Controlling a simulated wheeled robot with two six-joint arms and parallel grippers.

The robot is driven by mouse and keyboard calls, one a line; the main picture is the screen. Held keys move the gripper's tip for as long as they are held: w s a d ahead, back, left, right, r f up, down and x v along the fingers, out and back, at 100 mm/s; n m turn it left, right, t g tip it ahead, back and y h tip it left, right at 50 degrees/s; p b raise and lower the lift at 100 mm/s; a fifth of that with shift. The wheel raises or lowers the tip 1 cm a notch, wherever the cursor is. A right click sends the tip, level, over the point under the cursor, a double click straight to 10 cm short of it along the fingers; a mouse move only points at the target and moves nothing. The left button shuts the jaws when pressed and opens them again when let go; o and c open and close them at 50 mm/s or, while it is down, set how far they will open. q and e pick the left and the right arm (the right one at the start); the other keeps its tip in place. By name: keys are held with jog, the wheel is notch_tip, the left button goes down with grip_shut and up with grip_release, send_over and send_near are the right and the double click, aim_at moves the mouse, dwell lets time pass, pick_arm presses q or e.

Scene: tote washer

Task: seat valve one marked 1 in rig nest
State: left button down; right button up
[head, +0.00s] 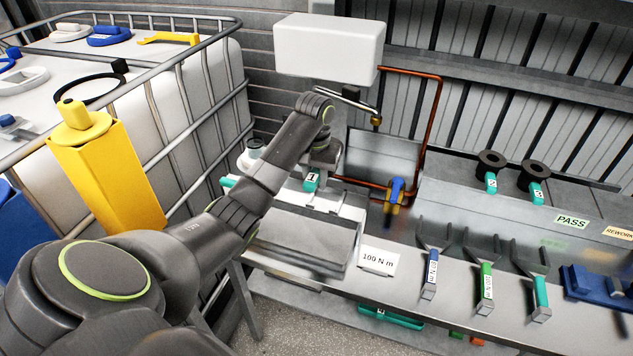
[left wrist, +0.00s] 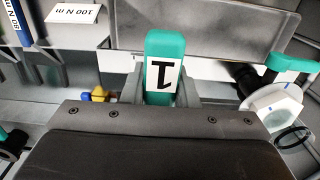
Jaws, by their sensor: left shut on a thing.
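My left gripper (head: 318,168) is shut on valve one (head: 312,181), holding it by its teal handle with the label 1. In the left wrist view the teal handle (left wrist: 165,62) stands between the jaws, its 1 upside down. The valve's body is hidden behind the gripper. The gripper is over the left part of the bench, by the grey metal rig (head: 340,203) in front of the copper pipe. I cannot tell whether the valve touches the nest. My right gripper is not in view.
Valves with teal tags 2 (head: 491,182) and 3 (head: 536,193) stand at the back right. Several forked wrenches (head: 485,285) lie along the bench front, beside a 100 N m card (head: 378,260). A white box (head: 330,50) hangs above. A caged tank (head: 200,95) stands left.

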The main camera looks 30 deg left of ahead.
pick_arm(q)
jog(key=shift+w+d+f, duration=0.1)
jog(key=shift+w+d, duration=0.15)
jog(key=shift+w, duration=0.3)
jog(key=shift+w+f, duration=0.1)
jog(key=shift+s+a+f, duration=0.1)
jog(key=shift+s+f, duration=0.2)
notch_tip(320, 180, down, 6)
jog(key=b, duration=0.1)
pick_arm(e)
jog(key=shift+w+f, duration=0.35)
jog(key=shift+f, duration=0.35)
pick_arm(q)
jog(key=shift+w+f, duration=0.1)
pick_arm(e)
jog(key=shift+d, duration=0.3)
pick_arm(q)
jog(key=shift+f, duration=0.15)
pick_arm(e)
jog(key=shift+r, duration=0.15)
